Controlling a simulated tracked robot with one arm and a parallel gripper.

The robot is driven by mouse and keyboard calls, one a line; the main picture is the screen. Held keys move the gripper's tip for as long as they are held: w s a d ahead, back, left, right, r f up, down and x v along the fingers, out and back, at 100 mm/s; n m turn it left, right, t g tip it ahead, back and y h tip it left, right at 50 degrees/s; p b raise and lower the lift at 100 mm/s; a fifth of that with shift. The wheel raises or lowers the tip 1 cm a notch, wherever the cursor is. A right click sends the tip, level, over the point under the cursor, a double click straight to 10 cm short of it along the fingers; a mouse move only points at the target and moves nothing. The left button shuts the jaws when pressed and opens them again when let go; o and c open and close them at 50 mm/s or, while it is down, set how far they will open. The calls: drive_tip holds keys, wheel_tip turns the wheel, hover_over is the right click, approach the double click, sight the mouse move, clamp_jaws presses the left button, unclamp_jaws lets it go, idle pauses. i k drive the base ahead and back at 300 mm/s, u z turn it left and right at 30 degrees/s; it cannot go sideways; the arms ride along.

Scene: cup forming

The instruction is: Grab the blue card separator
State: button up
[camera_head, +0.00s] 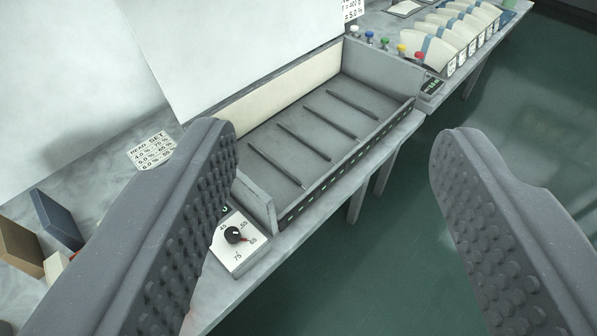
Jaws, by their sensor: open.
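A dark blue block-shaped piece (57,221), which may be the blue card separator, stands tilted on the grey bench at the far left. It is next to a brown block (21,247). My gripper (335,150) is open and empty, its two studded grey fingers wide apart. The left finger is in front of the bench, to the right of the blue piece. The right finger is over the green floor. The blue piece is outside the space between the fingers.
A grey tray (262,192) with several dark rods lies along the bench (245,281). A dial panel (238,243) is at its near end. Coloured knobs and several white and blue holders (451,38) stand at the far end. Green floor (385,235) is clear on the right.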

sight(57, 221)
drive_tip(key=u, duration=1.65)
drive_tip(key=k, duration=0.45)
drive_tip(key=z, duration=0.55)
drive_tip(key=i, duration=1.6)
drive_tip(key=u, duration=0.55)
